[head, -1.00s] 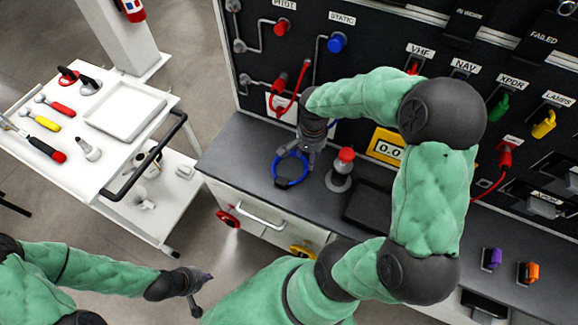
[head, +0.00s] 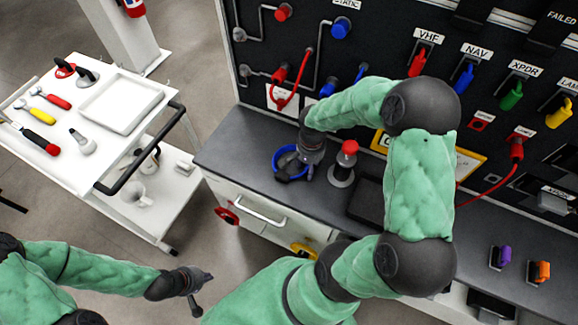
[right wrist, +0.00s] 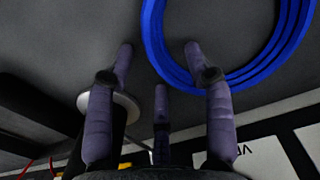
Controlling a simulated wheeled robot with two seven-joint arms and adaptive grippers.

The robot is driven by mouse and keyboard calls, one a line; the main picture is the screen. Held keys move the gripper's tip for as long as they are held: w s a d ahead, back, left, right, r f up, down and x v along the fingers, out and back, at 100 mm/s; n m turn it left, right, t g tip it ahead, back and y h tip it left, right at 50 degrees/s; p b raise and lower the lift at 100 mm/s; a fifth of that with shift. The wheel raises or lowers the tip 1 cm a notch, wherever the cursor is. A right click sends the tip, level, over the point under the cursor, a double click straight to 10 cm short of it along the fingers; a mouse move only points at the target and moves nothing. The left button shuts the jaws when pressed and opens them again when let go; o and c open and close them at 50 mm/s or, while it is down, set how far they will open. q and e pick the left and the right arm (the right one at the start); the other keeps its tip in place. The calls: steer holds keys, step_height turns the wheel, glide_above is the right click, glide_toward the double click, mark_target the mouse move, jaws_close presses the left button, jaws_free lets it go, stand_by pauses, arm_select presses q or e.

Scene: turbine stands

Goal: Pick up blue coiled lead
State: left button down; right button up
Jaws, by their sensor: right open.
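The blue coiled lead (head: 277,158) lies as a ring on the grey bench top in the head view. In the right wrist view its strands (right wrist: 153,40) curve through the upper right. My right gripper (head: 296,170) reaches down over the ring's right part, partly covering it.
A red-topped post on a round base (head: 342,165) stands just right of my right gripper. A dark panel (head: 385,60) with plugs and a red lead rises behind the bench. A white cart (head: 70,170) with tools and a tray stands left.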

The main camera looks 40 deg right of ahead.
jaws_close()
steer(key=shift+r, duration=0.1)
steer(key=shift+r+p, duration=0.3)
steer(key=shift+r, duration=0.15)
step_height(320, 180, up, 2)
steer(key=shift+r+p, duration=0.1)
steer(key=shift+p, duration=0.45)
steer(key=w+a+r+p, duration=0.2)
steer(key=a+r+p, duration=0.2)
steer(key=a+r, duration=0.5)
steer(key=a, duration=0.5)
steer(key=shift+w+r, duration=0.15)
steer(key=shift+r, duration=0.25)
